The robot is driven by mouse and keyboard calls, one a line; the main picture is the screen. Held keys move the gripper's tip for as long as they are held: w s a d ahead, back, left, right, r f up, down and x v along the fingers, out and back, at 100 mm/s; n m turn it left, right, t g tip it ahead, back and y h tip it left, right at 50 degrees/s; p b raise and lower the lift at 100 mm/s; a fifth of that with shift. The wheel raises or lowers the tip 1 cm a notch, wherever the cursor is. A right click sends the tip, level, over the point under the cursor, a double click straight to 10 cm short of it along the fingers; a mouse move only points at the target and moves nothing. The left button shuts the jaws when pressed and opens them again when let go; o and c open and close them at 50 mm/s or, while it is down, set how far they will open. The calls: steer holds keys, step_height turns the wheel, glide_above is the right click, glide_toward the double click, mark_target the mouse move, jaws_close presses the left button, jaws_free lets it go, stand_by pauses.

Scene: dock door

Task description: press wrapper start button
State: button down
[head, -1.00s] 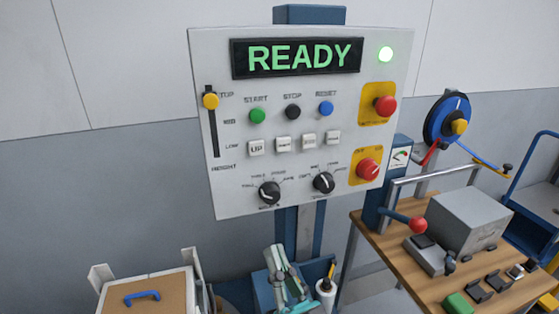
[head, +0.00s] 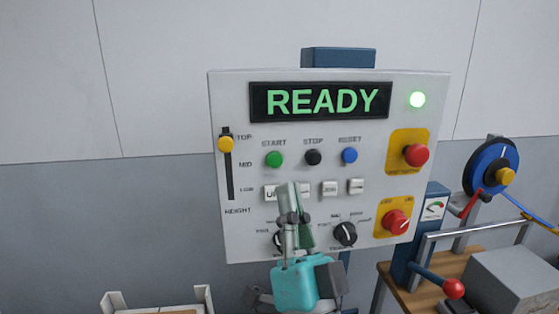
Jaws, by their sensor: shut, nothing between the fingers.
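The white control panel (head: 235,100) faces me, and its display (head: 320,101) reads READY in green. The green start button (head: 274,160) sits in the upper left part of the panel, under the label START. My gripper (head: 290,188) is shut and empty, pointing up in front of the panel's lower middle. Its fingertips appear below and slightly right of the green button, apart from it in the picture. The gripper hides parts of the white square buttons and of the left black dial. The depth gap to the panel is hard to tell.
Beside the start button are a black stop button (head: 313,157) and a blue reset button (head: 349,155). A red mushroom button (head: 416,155) and a red rotary switch (head: 396,222) sit at right. A yellow slider knob (head: 226,144) is at left. A wooden bench (head: 400,288) stands lower right.

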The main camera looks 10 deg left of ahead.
mark_target(275, 160)
steer(key=shift+w+a, duration=0.4)
steer(key=shift+w, duration=1)
steer(key=shift+w+a, duration=0.4)
steer(key=shift+w, duration=1)
steer(key=shift+w+a, duration=0.4)
steer(key=shift+w, duration=1)
steer(key=shift+w, duration=0.1)
steer(key=shift+w+a, duration=0.15)
steer(key=shift+w, duration=0.15)
steer(key=shift+w+a, duration=0.15)
steer(key=shift+w, duration=0.35)
steer(key=shift+s, duration=0.1)
steer(key=shift+s+d, duration=0.3)
steer(key=shift+s, duration=0.5)
